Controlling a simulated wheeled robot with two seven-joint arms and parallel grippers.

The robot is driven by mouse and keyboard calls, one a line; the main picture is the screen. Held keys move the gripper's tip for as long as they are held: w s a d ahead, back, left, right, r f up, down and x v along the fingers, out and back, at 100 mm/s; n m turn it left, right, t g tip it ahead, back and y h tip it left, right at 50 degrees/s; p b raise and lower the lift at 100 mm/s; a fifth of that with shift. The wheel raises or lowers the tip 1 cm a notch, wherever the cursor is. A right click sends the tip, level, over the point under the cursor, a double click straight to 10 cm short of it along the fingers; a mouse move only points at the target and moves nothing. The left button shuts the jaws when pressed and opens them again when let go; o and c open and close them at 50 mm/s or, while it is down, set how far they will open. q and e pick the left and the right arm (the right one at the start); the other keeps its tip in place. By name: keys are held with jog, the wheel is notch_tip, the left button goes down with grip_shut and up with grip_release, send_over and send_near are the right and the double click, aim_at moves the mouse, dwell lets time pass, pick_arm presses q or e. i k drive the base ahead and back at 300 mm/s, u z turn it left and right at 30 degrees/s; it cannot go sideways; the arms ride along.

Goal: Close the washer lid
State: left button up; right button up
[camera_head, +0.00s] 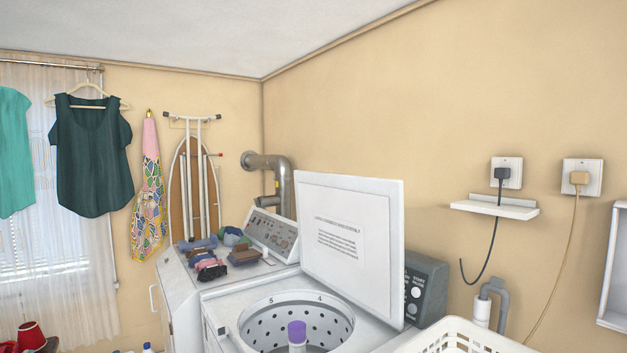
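The white washer (228,300) stands at the lower middle of the head view. Its lid (350,245) is raised, standing nearly upright along the right side of the opening, with a printed label on its inner face. The round drum (262,330) is open, with a perforated metal wall and an agitator with a purple cap (297,331) in its middle. The bottom of the drum is cut off by the frame edge. Neither of my grippers is in view.
A white laundry basket (458,337) sits close at the lower right, beside the washer. A control panel (424,290) stands behind the lid. Folded clothes (212,268) lie on the neighbouring machine to the left. A small shelf (495,208) juts from the right wall.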

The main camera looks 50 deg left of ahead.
aim_at(351, 229)
jog(key=u, duration=0.35)
jog(key=k, duration=0.45)
jog(key=u, duration=1.2)
jog(key=i, duration=1.1)
jog(key=z, duration=1.6)
jog(key=k, duration=1.1)
jog(key=u, duration=0.45)
